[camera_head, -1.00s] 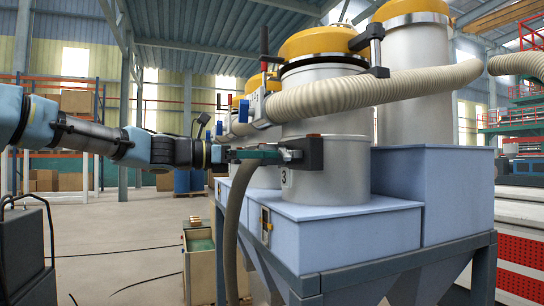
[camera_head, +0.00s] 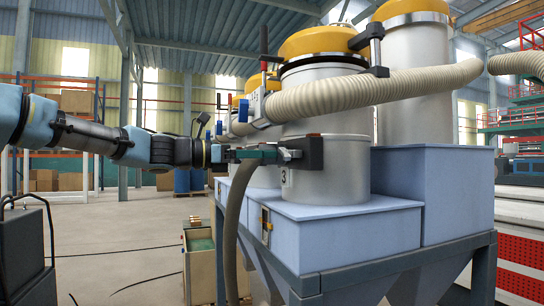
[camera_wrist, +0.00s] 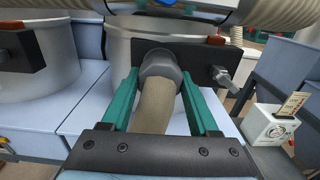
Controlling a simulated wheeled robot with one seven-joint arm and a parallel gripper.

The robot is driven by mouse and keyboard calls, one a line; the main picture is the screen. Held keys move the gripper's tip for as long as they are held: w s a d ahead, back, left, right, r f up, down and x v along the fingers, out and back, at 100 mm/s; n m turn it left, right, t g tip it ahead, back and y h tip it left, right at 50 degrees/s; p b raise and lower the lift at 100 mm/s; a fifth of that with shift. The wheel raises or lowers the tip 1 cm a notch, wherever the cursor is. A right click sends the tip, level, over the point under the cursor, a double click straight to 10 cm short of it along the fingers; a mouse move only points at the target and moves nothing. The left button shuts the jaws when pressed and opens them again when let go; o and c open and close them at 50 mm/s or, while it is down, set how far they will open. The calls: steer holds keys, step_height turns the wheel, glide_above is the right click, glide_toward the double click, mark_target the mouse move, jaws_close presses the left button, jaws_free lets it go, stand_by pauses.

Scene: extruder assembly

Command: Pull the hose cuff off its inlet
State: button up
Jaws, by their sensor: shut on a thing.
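My gripper (camera_head: 268,154) is at the side of the number 3 metal drum (camera_head: 340,168). In the wrist view its two green fingers lie on either side of the grey hose cuff (camera_wrist: 159,65) and are shut on it. The tan hose (camera_wrist: 155,106) runs from the cuff back toward my palm; in the head view the hose (camera_head: 233,215) hangs down below the gripper. The cuff faces the dark inlet block (camera_head: 314,153) on the drum. The inlet itself is hidden behind the cuff, so I cannot tell whether they still overlap.
A small metal lever (camera_wrist: 224,80) sticks out right of the cuff. A thick ribbed hose (camera_head: 375,92) crosses above the gripper. The light blue hopper box (camera_head: 335,240) stands below the drum. A white box with a round dial (camera_wrist: 270,127) shows at right.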

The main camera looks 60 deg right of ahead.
steer(key=shift+w+a, duration=0.15)
steer(key=shift+a, duration=0.05)
steer(key=v, duration=0.7)
steer(key=shift+w+a, duration=0.2)
steer(key=shift+a, duration=0.15)
stand_by(0.3)
steer(key=shift+d, duration=0.1)
